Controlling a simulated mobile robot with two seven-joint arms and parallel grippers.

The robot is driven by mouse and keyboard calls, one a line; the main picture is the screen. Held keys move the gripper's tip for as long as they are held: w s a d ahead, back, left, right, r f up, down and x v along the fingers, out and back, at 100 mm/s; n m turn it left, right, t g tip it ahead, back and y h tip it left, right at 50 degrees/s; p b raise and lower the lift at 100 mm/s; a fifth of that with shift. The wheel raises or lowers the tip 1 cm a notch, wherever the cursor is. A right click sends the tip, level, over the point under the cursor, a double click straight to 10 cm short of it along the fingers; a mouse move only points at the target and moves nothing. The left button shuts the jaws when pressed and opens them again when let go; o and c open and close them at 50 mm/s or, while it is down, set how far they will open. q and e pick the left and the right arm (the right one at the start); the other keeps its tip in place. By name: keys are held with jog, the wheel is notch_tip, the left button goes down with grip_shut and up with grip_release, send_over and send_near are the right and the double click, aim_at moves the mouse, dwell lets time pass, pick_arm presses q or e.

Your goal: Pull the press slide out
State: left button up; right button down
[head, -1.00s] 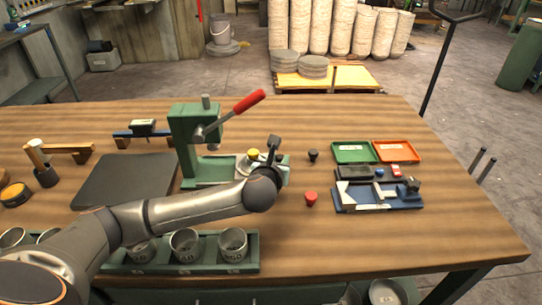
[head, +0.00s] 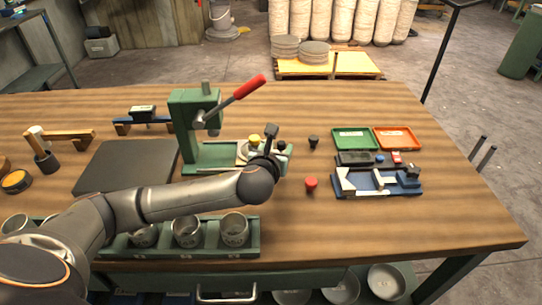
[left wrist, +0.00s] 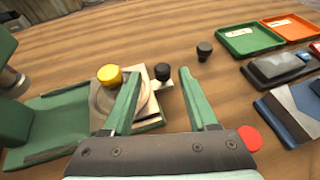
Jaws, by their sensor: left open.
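The green press (head: 195,125) with a red-tipped lever stands at the middle of the table. At its base, the press slide (head: 245,150) carries a pale plate with a round disc and a yellow knob (left wrist: 109,75). A black knob (left wrist: 162,72) sits at the slide's right end. My left gripper (left wrist: 160,76) is open; in the left wrist view its two green fingers point toward the black knob, which shows between their tips. I cannot tell whether the fingers reach around it. In the head view my gripper (head: 270,142) partly hides the slide's end. My right gripper is out of view.
A loose black piece (head: 313,141) and a red piece (head: 311,184) stand right of the press. Green (head: 355,139) and orange (head: 394,138) trays and a blue tool holder (head: 377,184) lie farther right. A green cup rack (head: 200,250) lines the front edge.

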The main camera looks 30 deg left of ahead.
pick_arm(q)
jog(key=v, duration=1)
jog(key=shift+p, duration=0.35)
